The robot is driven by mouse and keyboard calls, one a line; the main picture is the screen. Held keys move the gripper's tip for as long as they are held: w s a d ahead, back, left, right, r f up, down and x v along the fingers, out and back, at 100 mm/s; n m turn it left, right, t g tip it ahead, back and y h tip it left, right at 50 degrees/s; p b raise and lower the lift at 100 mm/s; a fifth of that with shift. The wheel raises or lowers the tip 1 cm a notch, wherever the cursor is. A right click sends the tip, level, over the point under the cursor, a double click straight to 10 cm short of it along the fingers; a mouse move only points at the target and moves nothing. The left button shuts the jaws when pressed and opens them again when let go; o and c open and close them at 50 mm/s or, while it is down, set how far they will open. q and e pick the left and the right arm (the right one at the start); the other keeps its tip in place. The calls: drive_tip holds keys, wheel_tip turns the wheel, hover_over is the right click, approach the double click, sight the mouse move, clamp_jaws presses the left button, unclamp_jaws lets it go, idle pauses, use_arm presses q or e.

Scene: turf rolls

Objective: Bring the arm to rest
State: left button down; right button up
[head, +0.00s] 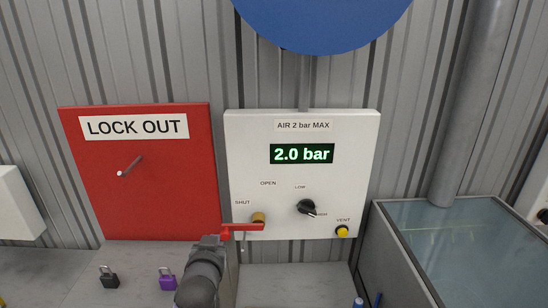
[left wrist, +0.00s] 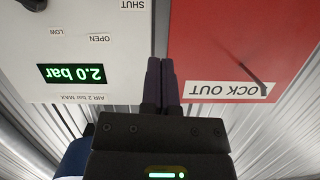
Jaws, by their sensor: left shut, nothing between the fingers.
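My left gripper (head: 209,240) is in front of the lower edge between the red board and the white panel. In the left wrist view its dark fingers (left wrist: 160,75) are together with nothing between them. The white air panel (head: 300,180) shows a red lever (head: 242,228) on a brass valve (head: 258,217), lying roughly level near the SHUT label. The gripper's tip is close to the lever's left end; I cannot tell whether they touch. The display (head: 302,154) reads 2.0 bar. My right gripper is not in view.
The red LOCK OUT board (head: 140,190) has a peg (head: 130,166) sticking out. A black padlock (head: 109,277) and a purple padlock (head: 167,279) are on the grey surface below. A black knob (head: 306,207) and yellow vent button (head: 342,231) are on the panel. A glass-topped box (head: 450,240) stands right.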

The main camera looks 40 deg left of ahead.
use_arm(q)
drive_tip(key=s+d+f+m+g+h, duration=0.25)
drive_tip(key=s+d, duration=0.25)
drive_tip(key=d, duration=0.4)
drive_tip(key=s+d+f+m+g+h, duration=0.25)
drive_tip(key=s+d+h, duration=0.2)
drive_tip(key=d, duration=0.45)
drive_tip(key=s+d+f+m+g+h, duration=0.25)
drive_tip(key=s+d+m, duration=0.2)
drive_tip(key=d, duration=0.45)
drive_tip(key=s+f+g+b, duration=0.25)
drive_tip(key=f+b, duration=0.65)
drive_tip(key=f, duration=1.8)
drive_tip(key=s+a+f+b, duration=0.1)
drive_tip(key=s+f+b, duration=0.3)
drive_tip(key=s+f, duration=0.3)
drive_tip(key=s+a+f+b, duration=0.2)
drive_tip(key=s+f+b, duration=0.2)
drive_tip(key=s+f, duration=0.4)
wheel_tip(320, 180, down, 5)
drive_tip(key=shift+r+g, duration=0.1)
drive_tip(key=shift+g, duration=0.3)
